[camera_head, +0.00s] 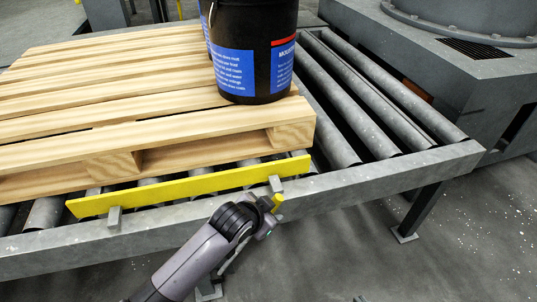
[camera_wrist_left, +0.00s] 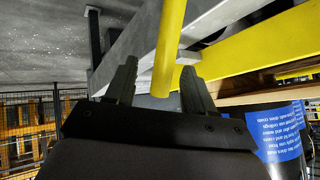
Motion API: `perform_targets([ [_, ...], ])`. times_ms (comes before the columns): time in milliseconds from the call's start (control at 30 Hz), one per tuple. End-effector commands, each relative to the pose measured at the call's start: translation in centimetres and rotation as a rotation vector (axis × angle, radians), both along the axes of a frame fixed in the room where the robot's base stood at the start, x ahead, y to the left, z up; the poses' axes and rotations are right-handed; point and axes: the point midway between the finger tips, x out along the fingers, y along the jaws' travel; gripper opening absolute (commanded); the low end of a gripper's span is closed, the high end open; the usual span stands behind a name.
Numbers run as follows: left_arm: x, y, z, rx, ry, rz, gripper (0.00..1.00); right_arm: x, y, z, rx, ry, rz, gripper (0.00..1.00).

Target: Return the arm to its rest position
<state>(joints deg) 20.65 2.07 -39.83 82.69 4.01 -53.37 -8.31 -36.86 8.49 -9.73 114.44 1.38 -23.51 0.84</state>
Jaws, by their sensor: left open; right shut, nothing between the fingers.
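A black pail (camera_head: 262,45) with a blue label stands upright on the wooden pallet (camera_head: 75,140). A pail also shows in the left wrist view (camera_wrist_left: 278,135).
A yellow guard strip (camera_head: 190,186) runs along the near side of the pallet. Bare rollers (camera_head: 385,95) are right of the pallet, and a grey machine (camera_head: 430,45) stands behind. Floor (camera_head: 440,250) at the lower right is clear.

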Motion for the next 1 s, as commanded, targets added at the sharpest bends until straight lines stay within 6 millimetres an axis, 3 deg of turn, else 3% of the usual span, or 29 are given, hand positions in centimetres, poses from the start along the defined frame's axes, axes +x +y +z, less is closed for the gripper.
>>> perform_targets([
  [267,-1.0,0.4,-0.3,-0.035,0.012,0.02,0.54,0.0,0.1,0.6,0.004,0.001,0.0,0.0],
  [467,-4.8,2.9,-1.2,-0.163,0.04,0.118,0.54,0.0,0.2,2.4,0.004,-0.006,-0.001,0.0],
  [767,-12.4,10.2,-1.5,-0.314,0.035,0.337,0.54,-0.2,-0.1,4.7,-0.007,-0.004,-0.002,0.0],
  [1000,-18.5,16.5,0.0,-0.346,-0.003,0.48,0.54,-0.2,-0.5,6.4,-0.016,-0.012,-0.006,0.0],
])
